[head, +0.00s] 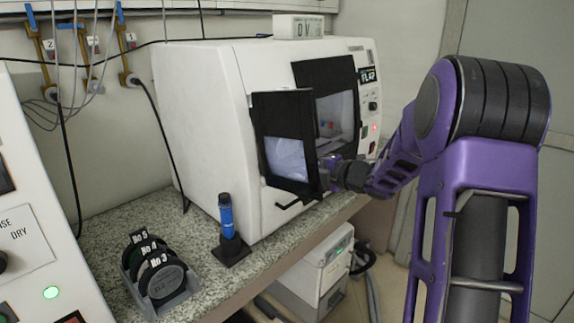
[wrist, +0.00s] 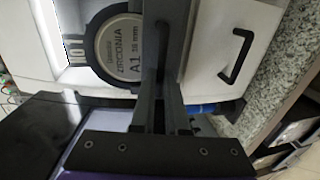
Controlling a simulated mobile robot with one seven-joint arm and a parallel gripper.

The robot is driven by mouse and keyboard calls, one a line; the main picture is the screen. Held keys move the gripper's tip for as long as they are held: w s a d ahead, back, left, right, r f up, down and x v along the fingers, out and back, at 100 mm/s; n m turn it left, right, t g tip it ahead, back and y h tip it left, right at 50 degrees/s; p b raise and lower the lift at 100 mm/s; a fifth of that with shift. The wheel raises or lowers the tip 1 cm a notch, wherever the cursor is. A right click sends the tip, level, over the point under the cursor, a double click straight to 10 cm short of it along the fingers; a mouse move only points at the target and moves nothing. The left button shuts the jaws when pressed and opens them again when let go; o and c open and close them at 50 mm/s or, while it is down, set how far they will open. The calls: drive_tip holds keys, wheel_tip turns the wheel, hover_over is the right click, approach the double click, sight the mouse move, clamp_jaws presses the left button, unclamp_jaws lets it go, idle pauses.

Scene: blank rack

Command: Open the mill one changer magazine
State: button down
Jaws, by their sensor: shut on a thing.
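The white mill (head: 205,120) stands on the counter. A dark-framed door with a window (head: 280,108) stands out from the mill's front, left of a dark-framed window area (head: 335,75). My gripper (head: 326,170) is at the lower right edge of that door, shut on it; the exact part between the fingers is hard to tell. In the wrist view my gripper (wrist: 162,100) is shut at a dark upright bar. A disc marked "Zirconia A1" (wrist: 118,58) shows just left of it. A black handle (wrist: 237,55) sits on a white panel to the right.
A blue tool on a dark stand (head: 227,218) stands on the counter before the mill. A rack of dark numbered discs (head: 160,278) is at the lower left. A white machine (head: 35,235) borders the left. The counter's front edge (head: 262,268) runs below, with a white unit (head: 318,275) underneath.

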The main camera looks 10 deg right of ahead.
drive_tip(key=f+v, duration=0.2)
drive_tip(key=v, duration=0.8)
drive_tip(key=shift+s+d+b, duration=0.2)
drive_tip(key=shift+s+b, duration=0.1)
drive_tip(key=shift+b, duration=0.15)
drive_tip(key=c, duration=0.9)
unclamp_jaws()
drive_tip(key=shift+c, duration=0.2)
drive_tip(key=v, duration=1.7)
drive_tip(key=shift+s+d+p, duration=0.15)
drive_tip(key=shift+s+p, duration=0.05)
drive_tip(key=shift+p, duration=0.2)
drive_tip(key=shift+r, duration=0.1)
